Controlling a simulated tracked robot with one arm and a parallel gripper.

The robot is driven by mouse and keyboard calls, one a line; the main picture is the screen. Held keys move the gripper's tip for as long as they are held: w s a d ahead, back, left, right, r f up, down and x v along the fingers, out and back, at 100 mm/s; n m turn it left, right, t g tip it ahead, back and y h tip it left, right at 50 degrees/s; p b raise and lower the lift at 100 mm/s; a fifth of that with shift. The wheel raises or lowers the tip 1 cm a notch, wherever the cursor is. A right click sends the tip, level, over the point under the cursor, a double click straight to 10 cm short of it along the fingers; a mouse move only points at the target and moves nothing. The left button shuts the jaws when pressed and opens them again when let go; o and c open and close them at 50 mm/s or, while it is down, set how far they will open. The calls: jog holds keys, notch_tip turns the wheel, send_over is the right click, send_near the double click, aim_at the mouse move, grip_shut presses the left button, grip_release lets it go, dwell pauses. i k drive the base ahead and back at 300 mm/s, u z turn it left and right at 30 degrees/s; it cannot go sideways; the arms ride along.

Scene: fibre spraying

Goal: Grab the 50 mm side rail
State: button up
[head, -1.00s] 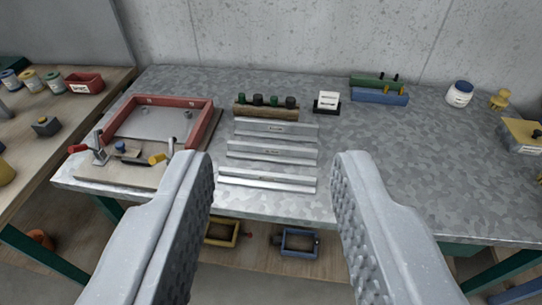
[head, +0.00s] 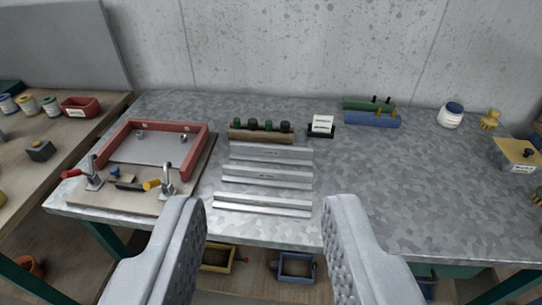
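Three silver metal rails lie parallel on the grey metal table, running left to right. They are the back rail (head: 271,153), the middle rail (head: 267,177) and the front rail (head: 262,205). Small markings show on the back and middle rails, but I cannot read them, so I cannot tell which is the 50 mm side rail. My gripper (head: 259,215) is open and empty, its two grey textured fingers wide apart in the foreground. The front rail shows in the gap between the fingers, farther off. No finger appears to touch a rail.
A red frame fixture (head: 205,150) with clamps stands left of the rails. A wooden block with several dark and green knobs (head: 262,133) and a small card holder (head: 321,130) stand behind. Blue and yellow frames sit below.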

aim_at(243, 151)
jog(key=z, duration=0.3)
jog(key=i, duration=0.5)
jog(key=z, duration=0.65)
jog(key=i, duration=0.85)
jog(key=u, duration=0.25)
